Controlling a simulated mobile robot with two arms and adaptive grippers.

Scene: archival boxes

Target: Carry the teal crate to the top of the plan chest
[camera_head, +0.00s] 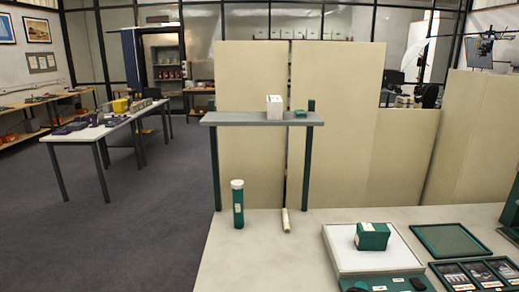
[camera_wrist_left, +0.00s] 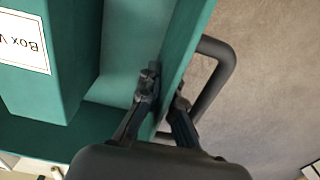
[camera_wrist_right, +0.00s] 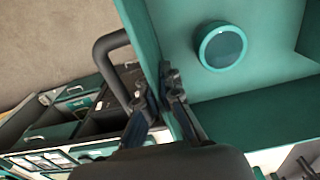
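The teal crate shows close up in the left wrist view (camera_wrist_left: 185,45) and in the right wrist view (camera_wrist_right: 140,25). My left gripper (camera_wrist_left: 165,95) has its fingers on both sides of one crate wall, beside a black handle. My right gripper (camera_wrist_right: 172,88) has its fingers on both sides of another crate wall, beside a second black handle. Inside the crate are a teal box with a white label (camera_wrist_left: 28,45) and a round teal tin (camera_wrist_right: 222,47). The head view shows neither the crate nor my grippers. I cannot pick out the plan chest with certainty.
A pale worktop (camera_head: 265,255) ahead holds a green tube (camera_head: 238,205), a white tray (camera_head: 340,257) with a green box, and frames. A raised shelf (camera_head: 250,119) stands over it. A long table (camera_head: 75,137) is at left, with open carpet (camera_head: 150,220) between.

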